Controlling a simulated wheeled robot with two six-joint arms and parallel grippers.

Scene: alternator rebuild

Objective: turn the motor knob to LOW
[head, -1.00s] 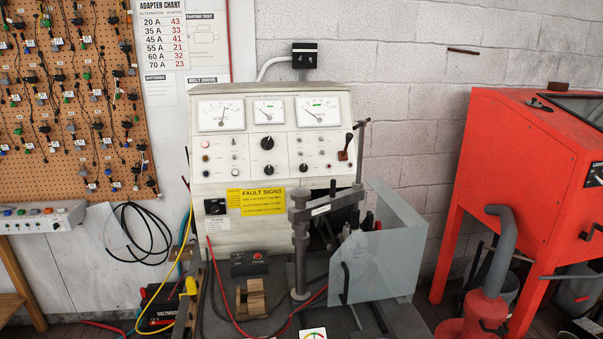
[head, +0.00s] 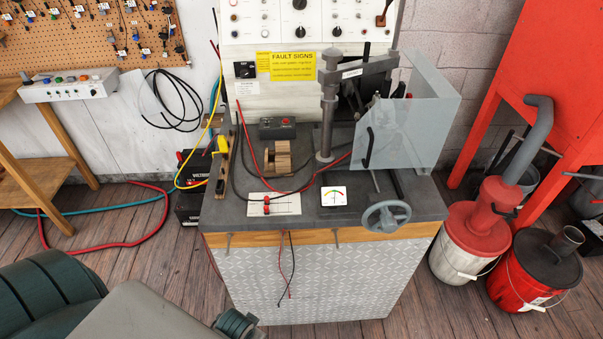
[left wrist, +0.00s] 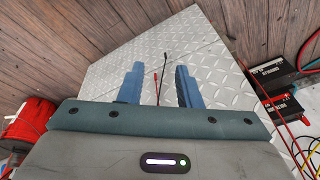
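The test bench's upright panel (head: 240,40) stands at the back in the head view, its top cut off. My right gripper is in neither view.
A red cabinet (head: 550,60) and buckets (head: 540,275) stand right.

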